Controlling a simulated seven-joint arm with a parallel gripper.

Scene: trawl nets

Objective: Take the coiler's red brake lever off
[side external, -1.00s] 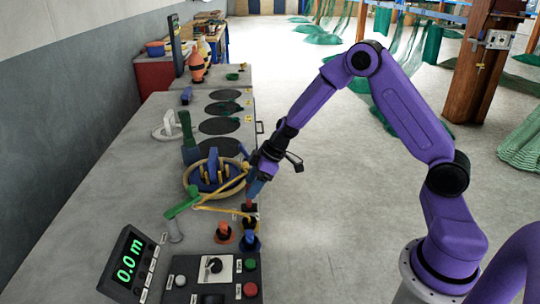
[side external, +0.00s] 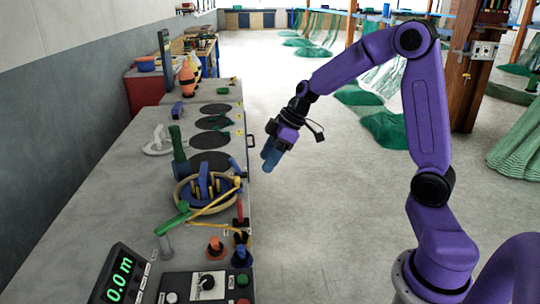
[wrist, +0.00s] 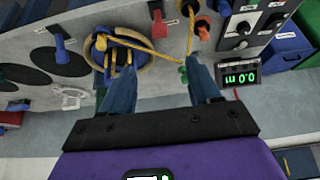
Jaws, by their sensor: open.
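The coiler (side external: 182,190) is a tan-rimmed round tub with blue and yellow parts inside, set on the grey bench. The red brake lever (side external: 240,210) stands roughly upright on a dark base near the bench's right edge, beside the coiler. In the wrist view the lever (wrist: 158,24) shows at the top centre, with the coiler (wrist: 147,70) to its left. My gripper (side external: 271,160) has blue fingers and is raised off the bench's right edge, apart from the lever. Its fingers (wrist: 160,85) are spread, with nothing held between them.
A yellow line runs from the coiler past a green arm (side external: 176,220). Orange (side external: 215,248) and blue (side external: 241,257) knobs stand near the lever. A display reading 0.0 m (side external: 120,280) and a control panel (side external: 212,285) are in front.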

